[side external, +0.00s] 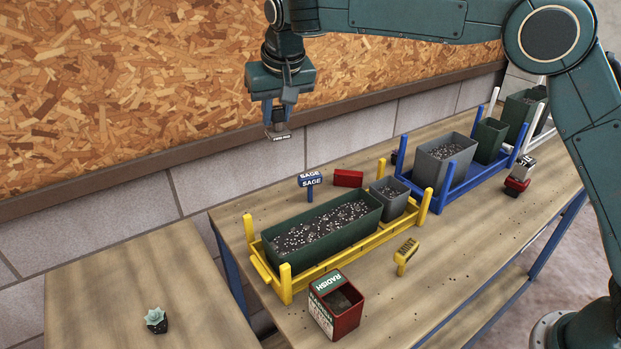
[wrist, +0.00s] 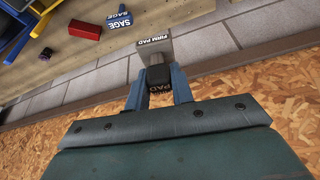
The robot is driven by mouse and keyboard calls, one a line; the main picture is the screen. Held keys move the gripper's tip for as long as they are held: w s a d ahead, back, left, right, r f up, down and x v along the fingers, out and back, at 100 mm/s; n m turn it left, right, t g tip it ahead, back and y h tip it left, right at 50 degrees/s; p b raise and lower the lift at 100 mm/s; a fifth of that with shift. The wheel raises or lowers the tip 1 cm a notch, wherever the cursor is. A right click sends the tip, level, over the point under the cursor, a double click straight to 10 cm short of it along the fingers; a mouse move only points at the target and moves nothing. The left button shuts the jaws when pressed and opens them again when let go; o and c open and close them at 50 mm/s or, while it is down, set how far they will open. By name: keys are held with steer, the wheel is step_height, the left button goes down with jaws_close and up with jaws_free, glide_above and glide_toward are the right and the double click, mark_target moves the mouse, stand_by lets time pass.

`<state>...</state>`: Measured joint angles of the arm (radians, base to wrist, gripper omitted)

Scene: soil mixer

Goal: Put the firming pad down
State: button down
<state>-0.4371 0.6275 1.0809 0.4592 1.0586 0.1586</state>
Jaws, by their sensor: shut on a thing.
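The firming pad (side external: 278,133) is a small grey block with a "FIRM PAD" label and a dark handle. My gripper (side external: 278,112) is shut on its handle and holds it in the air in front of the wall, behind the bench's back left corner. In the wrist view the pad (wrist: 156,48) sticks out beyond the fingers of my gripper (wrist: 159,85), label showing. The wall and the bench edge show behind it, and nothing touches it from below.
A yellow rack (side external: 336,262) holds a long green soil planter (side external: 330,240) and a small grey pot (side external: 391,200). A RADISH box (side external: 335,306) stands in front. The left table (side external: 110,280) is bare except a succulent (side external: 156,320).

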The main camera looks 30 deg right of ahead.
steer(key=s+d+m+g+h, duration=0.4)
steer(key=s+d+m, duration=1.2)
steer(key=s+d, duration=1.05)
steer(key=f, duration=1.6)
steer(key=shift+s+a+f, duration=0.3)
steer(key=shift+s+f, duration=0.1)
steer(key=shift+f, duration=1.9)
steer(key=shift+f, duration=0.1)
steer(key=c, duration=1.6)
jaws_free()
steer(key=o, duration=0.4)
